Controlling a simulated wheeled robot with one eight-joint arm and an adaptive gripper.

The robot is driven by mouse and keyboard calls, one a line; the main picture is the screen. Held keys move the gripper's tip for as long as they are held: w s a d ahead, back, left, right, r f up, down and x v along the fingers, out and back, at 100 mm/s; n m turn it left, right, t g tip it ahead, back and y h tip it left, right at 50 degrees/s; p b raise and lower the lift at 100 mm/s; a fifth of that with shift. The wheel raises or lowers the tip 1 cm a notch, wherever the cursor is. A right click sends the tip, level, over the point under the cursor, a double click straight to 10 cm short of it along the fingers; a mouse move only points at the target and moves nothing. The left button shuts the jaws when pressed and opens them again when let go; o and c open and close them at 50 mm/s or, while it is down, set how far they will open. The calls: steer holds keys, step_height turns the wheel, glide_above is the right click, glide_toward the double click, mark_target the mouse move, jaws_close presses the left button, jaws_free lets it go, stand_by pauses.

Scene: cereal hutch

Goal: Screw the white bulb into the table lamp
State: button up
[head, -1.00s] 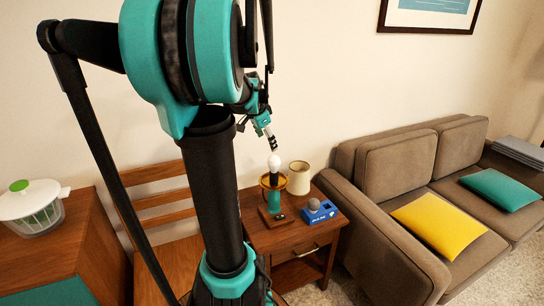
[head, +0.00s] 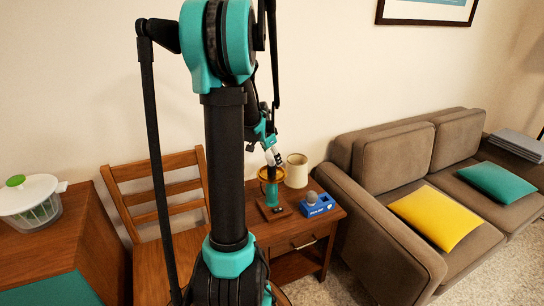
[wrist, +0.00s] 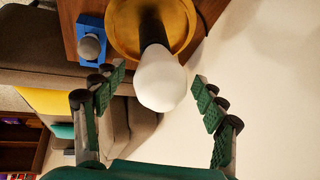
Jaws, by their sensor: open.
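The white bulb (wrist: 160,80) stands on the dark neck of the table lamp, in front of the lamp's gold dish (wrist: 124,32) in the wrist view. I cannot tell how firmly it is seated. My gripper (wrist: 161,82) is open, with one finger on each side of the bulb and visible gaps to both. In the head view my gripper (head: 272,153) is right over the lamp and largely covers the bulb.
A blue holder (head: 317,206) with a grey bulb (head: 311,197) sits right of the lamp on the side table (head: 285,233). A cream cylinder (head: 296,171) stands behind it. A brown sofa (head: 395,235) is to the right, a wooden chair (head: 150,172) to the left.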

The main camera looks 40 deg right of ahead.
steer(key=shift+f, duration=0.1)
steer(key=shift+c, duration=0.3)
steer(key=c, duration=1.2)
steer(key=shift+m+g, duration=0.9)
steer(key=shift+m, duration=1.1)
steer(key=m+g, duration=0.1)
steer(key=m, duration=0.1)
steer(key=shift+m, duration=0.3)
steer(key=shift+m+g, duration=0.4)
steer(key=shift+m, duration=0.3)
steer(key=m, duration=0.2)
steer(key=m+g, duration=0.1)
steer(key=m, duration=0.1)
steer(key=shift+g+y, duration=0.3)
steer(key=shift+y, duration=0.1)
